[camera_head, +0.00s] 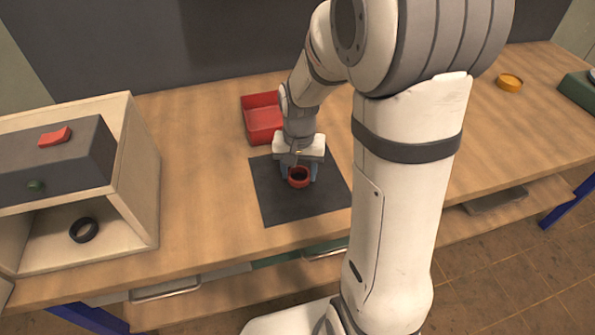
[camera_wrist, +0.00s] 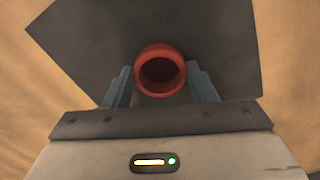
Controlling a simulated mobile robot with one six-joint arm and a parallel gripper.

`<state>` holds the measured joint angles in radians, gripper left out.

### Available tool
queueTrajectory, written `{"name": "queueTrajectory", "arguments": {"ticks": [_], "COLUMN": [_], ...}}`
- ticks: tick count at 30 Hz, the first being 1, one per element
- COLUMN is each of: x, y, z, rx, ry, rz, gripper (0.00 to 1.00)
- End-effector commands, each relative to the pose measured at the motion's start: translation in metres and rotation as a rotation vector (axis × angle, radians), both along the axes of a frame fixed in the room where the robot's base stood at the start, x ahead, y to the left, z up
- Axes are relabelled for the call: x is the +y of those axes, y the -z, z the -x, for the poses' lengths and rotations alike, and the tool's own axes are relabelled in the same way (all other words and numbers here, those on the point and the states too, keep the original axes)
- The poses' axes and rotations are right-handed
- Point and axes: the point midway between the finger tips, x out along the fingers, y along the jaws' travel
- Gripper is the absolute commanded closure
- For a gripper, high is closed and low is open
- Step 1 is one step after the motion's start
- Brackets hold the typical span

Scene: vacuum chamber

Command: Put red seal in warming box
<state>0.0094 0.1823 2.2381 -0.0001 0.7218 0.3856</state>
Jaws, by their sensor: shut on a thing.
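The red seal (camera_head: 299,182) is a short red ring with an open middle. It is between the fingers of my gripper (camera_head: 299,174), which is shut on it, over the dark mat (camera_head: 275,206). The wrist view shows the red seal (camera_wrist: 161,72) held between two blue-grey fingers (camera_wrist: 161,85). I cannot tell whether the seal touches the mat. The warming box (camera_head: 143,185) is probably the pale open-fronted box at the left, with a dark control panel on its upper part. A black ring (camera_head: 84,230) lies inside it.
A red tray (camera_head: 262,118) stands behind the mat, close to my arm. A yellow ring (camera_head: 509,82) and a green object (camera_head: 580,90) are at the far right. The wooden table (camera_head: 205,190) is clear between the box and the mat.

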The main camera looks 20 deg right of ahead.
Motion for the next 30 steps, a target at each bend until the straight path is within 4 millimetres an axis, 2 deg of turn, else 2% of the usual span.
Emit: {"name": "queueTrajectory", "arguments": {"ticks": [11,12,19,26,30], "x": [0.0,0.0,0.001,0.001,0.001], "y": [0.007,0.006,0.005,0.005,-0.004], "z": [0.0,0.0,0.0,0.0,-0.001], "rx": [-0.001,-0.001,-0.001,-0.001,-0.003], "ry": [-0.001,-0.001,-0.002,-0.002,-0.002], "rz": [0.0,0.0,0.0,0.0,0.0], "gripper": [0.7,0.46,0.28,0.27,0.27]}}
